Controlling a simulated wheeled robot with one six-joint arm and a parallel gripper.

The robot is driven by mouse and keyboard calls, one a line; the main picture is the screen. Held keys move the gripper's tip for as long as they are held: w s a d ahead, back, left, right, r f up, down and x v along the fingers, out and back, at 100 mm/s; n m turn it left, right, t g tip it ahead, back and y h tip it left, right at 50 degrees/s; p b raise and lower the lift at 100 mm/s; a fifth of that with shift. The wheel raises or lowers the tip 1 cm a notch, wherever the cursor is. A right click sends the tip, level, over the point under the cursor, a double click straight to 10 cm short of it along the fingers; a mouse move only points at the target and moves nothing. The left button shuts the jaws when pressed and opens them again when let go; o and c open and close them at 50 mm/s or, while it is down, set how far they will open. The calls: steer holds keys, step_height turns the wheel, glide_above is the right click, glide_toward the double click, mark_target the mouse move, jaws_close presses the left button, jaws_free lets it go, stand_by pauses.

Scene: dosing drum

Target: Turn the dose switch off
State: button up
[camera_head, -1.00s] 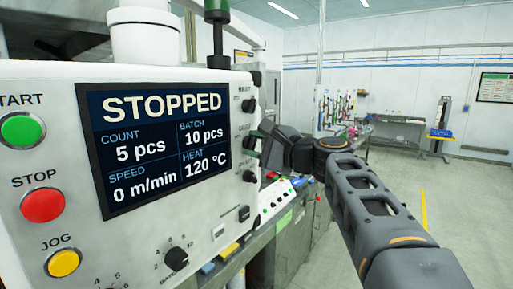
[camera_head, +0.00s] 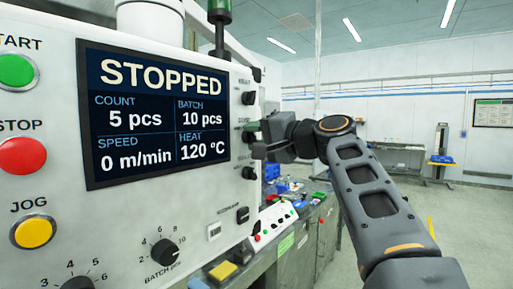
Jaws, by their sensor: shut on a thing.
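A column of dark switch knobs runs down the right part of the white control panel (camera_head: 215,205). The top knob (camera_head: 248,98) and a lower knob (camera_head: 242,214) show clearly. My gripper (camera_head: 257,143) is at the second knob from the top (camera_head: 249,134), seen from the side, and is shut on it. The jaws partly hide this knob, and its small label is too slanted to read, so I cannot tell its setting or confirm that it is the dose switch. The screen (camera_head: 155,115) reads STOPPED.
Green, red and yellow push buttons and a batch dial (camera_head: 166,253) are on the panel left of my gripper. A lower bench with a small button box (camera_head: 275,222) stands behind. The floor to the right is open.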

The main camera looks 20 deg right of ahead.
steer(key=shift+n+b, duration=0.5)
steer(key=shift+n, duration=0.4)
steer(key=o, duration=0.9)
steer(key=b+v, duration=0.2)
steer(key=v, duration=1.1)
steer(key=shift+s+d+b, duration=0.2)
steer(key=shift+s+b, duration=0.15)
steer(key=shift+b, duration=0.05)
